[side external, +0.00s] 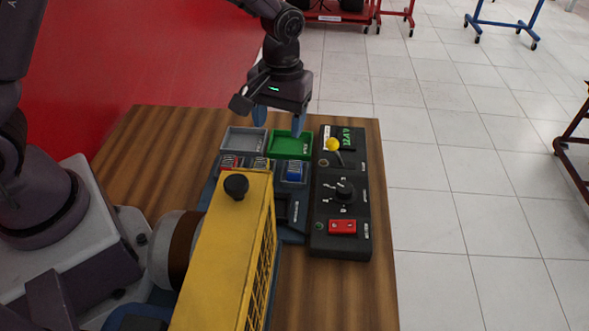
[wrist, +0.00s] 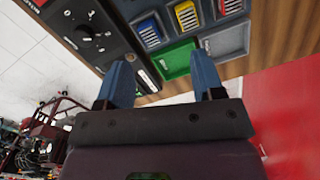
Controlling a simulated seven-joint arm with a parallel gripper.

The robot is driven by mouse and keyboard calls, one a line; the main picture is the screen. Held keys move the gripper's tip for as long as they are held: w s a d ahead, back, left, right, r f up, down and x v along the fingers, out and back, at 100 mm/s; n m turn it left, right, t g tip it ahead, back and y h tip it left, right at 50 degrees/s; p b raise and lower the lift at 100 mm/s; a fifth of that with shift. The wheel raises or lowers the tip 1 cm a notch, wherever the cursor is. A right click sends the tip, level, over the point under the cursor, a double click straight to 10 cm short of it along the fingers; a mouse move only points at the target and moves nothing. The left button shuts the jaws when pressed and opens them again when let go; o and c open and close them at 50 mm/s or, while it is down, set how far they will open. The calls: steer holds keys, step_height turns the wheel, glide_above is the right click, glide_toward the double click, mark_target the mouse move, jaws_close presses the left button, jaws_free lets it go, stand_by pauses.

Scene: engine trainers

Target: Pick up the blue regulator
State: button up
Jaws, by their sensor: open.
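The blue regulator (side external: 295,172) is a small finned block in a slot of the dark blue holder, just in front of the green tray (side external: 291,143). In the wrist view the blue regulator (wrist: 149,33) sits above and left of the green tray (wrist: 178,60). My gripper (side external: 279,121) hangs above the grey and green trays, behind the regulator and apart from it. In the wrist view my gripper (wrist: 161,78) has its two blue fingers spread with nothing between them.
Red (side external: 229,163) and yellow (side external: 262,163) regulators stand left of the blue one. A grey tray (side external: 245,140) is beside the green tray. A black control panel (side external: 342,215) with a yellow-knobbed lever stands right. A tall yellow unit (side external: 226,255) rises in front, partly hiding the holder.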

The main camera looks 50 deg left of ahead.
steer(key=w+n, duration=0.1)
steer(key=w, duration=0.1)
steer(key=n, duration=0.2)
glide_above(294, 167)
steer(key=shift+t, duration=0.4)
step_height(294, 167, down, 7)
steer(key=shift+s+a+f, duration=0.1)
steer(key=shift+s+f, duration=0.05)
steer(key=shift+w+f, duration=0.2)
steer(key=shift+f, duration=2.5)
steer(key=shift+c, duration=0.4)
steer(key=c, duration=0.9)
